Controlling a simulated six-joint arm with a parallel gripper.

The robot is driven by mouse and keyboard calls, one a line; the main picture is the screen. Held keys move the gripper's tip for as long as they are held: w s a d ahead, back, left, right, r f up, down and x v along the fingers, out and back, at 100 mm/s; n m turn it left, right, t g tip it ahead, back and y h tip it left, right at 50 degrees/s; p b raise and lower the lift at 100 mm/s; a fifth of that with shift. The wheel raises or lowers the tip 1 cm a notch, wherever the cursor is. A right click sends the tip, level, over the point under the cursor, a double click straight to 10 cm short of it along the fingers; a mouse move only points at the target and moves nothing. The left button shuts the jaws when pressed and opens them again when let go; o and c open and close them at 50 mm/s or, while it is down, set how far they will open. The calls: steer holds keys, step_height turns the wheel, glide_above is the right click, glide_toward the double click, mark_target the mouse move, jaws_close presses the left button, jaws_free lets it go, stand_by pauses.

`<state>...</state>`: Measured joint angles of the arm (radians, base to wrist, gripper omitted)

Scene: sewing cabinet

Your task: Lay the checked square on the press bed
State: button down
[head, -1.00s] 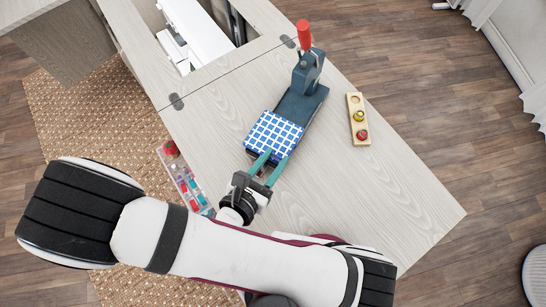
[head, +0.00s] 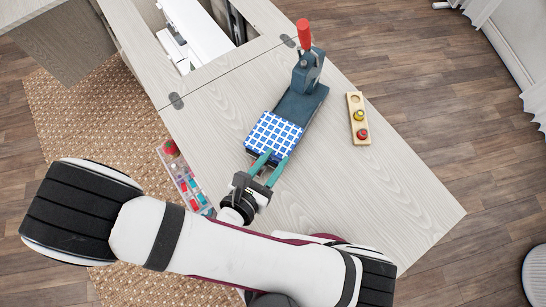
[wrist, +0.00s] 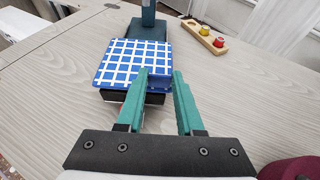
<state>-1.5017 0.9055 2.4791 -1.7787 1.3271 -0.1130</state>
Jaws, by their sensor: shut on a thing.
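The checked square (head: 273,133), blue with a white grid, lies level at the near end of the dark press (head: 301,104). In the wrist view the square (wrist: 130,62) covers the near part of the press, and a dark block (wrist: 130,98) shows under its near edge. My gripper (head: 271,158) has its two green fingers at the square's near edge. In the wrist view they are shut on a blue upright part of the square between the fingertips. The surface beneath the square is mostly hidden, so I cannot tell whether it rests fully on it.
The press has a red handle (head: 304,33) at its far end. A wooden strip (head: 354,99) with a yellow and a red knob lies to the right. A clear tray (head: 184,180) of small items hangs at the table's left edge.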

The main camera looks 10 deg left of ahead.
stand_by(0.4)
steer(key=shift+c, duration=2.3)
jaws_free()
steer(key=shift+s+a, duration=0.1)
steer(key=v, duration=1.5)
steer(key=shift+s, duration=0.25)
steer(key=shift+w+r, duration=0.1)
